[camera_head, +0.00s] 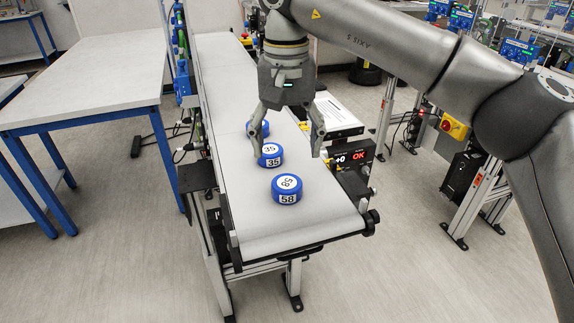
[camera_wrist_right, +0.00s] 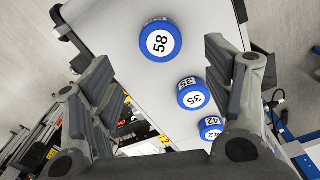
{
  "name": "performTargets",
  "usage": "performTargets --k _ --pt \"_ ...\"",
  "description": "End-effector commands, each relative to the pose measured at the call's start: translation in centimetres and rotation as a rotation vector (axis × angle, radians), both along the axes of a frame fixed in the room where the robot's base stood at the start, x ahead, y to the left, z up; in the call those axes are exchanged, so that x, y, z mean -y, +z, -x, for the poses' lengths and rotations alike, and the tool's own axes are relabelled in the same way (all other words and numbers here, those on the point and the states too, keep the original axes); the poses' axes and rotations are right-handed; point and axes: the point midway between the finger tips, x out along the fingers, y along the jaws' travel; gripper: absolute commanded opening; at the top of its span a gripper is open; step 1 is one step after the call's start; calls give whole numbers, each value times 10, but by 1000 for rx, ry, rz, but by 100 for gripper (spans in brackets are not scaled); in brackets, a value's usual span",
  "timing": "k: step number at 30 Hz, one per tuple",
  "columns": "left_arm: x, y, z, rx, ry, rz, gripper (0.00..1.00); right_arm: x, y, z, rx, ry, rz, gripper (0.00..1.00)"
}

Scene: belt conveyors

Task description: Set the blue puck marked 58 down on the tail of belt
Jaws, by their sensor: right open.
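The blue puck marked 58 (camera_head: 287,190) lies flat on the grey belt (camera_head: 290,225), close to its near end. It also shows in the wrist view (camera_wrist_right: 160,42), beyond my fingers. My right gripper (camera_head: 288,152) is open and empty above the belt, with its fingers pointing down. In the head view it is farther up the belt than puck 58. Its fingers also show in the wrist view (camera_wrist_right: 150,75). My left gripper is not in view.
The puck marked 35 (camera_head: 270,155) lies behind puck 58, partly beside a finger. The puck marked 42 (camera_wrist_right: 210,127) lies beyond it. A white table (camera_head: 90,75) stands at left.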

Motion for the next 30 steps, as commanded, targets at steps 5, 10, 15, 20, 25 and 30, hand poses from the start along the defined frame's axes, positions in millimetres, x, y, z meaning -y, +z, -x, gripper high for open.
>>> performTargets --k 5,10,15,20,25,30 --pt "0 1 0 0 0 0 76 0 24 0 1 -1 -1 74" --pt "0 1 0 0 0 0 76 0 30 0 -1 1 0 74" --pt "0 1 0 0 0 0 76 0 30 0 -1 1 0 74" --pt "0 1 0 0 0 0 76 0 30 0 -1 0 0 74" --pt "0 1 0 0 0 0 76 0 30 0 -1 0 -1 74" --pt "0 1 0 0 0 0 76 0 30 0 -1 0 -1 74"
